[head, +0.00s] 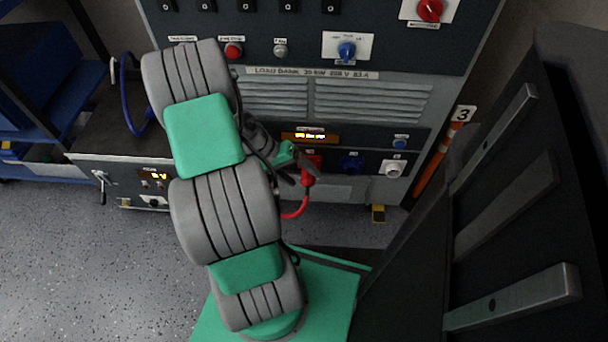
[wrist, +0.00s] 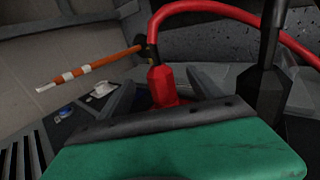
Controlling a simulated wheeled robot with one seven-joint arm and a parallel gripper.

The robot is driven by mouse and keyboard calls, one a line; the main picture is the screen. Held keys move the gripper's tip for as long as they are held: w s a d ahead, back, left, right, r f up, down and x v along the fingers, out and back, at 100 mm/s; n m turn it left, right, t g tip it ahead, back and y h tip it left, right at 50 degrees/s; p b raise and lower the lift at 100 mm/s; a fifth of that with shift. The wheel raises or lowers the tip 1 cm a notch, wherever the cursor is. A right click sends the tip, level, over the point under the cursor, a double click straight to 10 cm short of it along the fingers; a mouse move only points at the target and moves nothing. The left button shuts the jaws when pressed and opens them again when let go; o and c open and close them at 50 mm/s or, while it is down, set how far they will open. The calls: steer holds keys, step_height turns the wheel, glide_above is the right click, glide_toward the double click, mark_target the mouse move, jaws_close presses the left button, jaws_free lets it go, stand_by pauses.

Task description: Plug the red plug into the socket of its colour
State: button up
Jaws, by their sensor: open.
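The red plug (head: 308,180) is at the red socket (head: 314,161) on the lower panel of the load bank, in line with it. I cannot tell how deep it sits. Its red cable (head: 297,212) hangs down and curves left. In the wrist view the red plug (wrist: 165,84) stands between my two fingers, with the cable arching off to the right. My gripper (head: 299,168) is open around the plug; in the wrist view my gripper (wrist: 163,92) shows gaps beside the plug. The socket face is hidden there behind the plug and gripper.
A blue socket (head: 352,164) and a white socket (head: 392,169) sit to the right of the red one. An orange-and-white post (head: 437,160) stands by the panel's right edge. A dark cabinet (head: 530,200) fills the right. A blue cable (head: 130,95) hangs at left.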

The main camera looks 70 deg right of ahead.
steer(key=shift+p+v, duration=1.35)
steer(key=shift+v, duration=0.9)
steer(key=w+a+r+n+t+p, duration=0.25)
steer(key=w+a+r+p, duration=0.4)
steer(key=r, duration=0.45)
steer(key=w+a+r+n+t+p, duration=0.25)
steer(key=w+a+r+p, duration=0.25)
steer(key=w+r, duration=0.45)
steer(key=w+a+r+n+t+p, duration=0.25)
steer(key=w+a+r+p, duration=0.3)
steer(key=r, duration=0.65)
steer(key=a+r+n+t+y+p, duration=0.1)
steer(key=a+r+n+p, duration=0.3)
steer(key=a+r, duration=0.3)
steer(key=a+r+n+t+p, duration=0.2)
steer(key=a+r+n+p, duration=0.2)
steer(key=a+r, duration=0.4)
steer(key=a+p, duration=0.1)
steer(key=a, duration=0.4)
steer(key=shift+s+r+y+p, duration=0.2)
steer(key=shift+y+p, duration=0.1)
steer(key=shift+y, duration=0.1)
